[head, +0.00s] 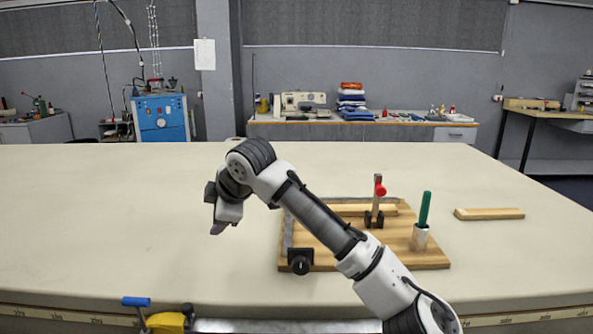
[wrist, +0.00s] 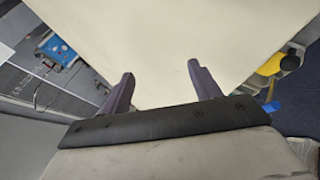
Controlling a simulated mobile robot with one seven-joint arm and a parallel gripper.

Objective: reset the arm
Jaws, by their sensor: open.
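My gripper (head: 218,228) is at the left end of my arm in the head view, above the pale cloth table (head: 120,220). It points downward and is clear of the wooden board to its right. In the wrist view the two dark fingers of my gripper (wrist: 158,82) stand apart with nothing between them. Only bare cloth shows beyond the fingertips. My arm crosses in front of part of the board.
A wooden board (head: 430,257) carries a red-topped clamp (head: 379,190), a green-handled tool in a white holder (head: 420,238) and a black knob (head: 300,262). A loose wooden bar (head: 489,214) lies at right. Blue and yellow tools (head: 168,322) sit at the front edge. The table's left side is clear.

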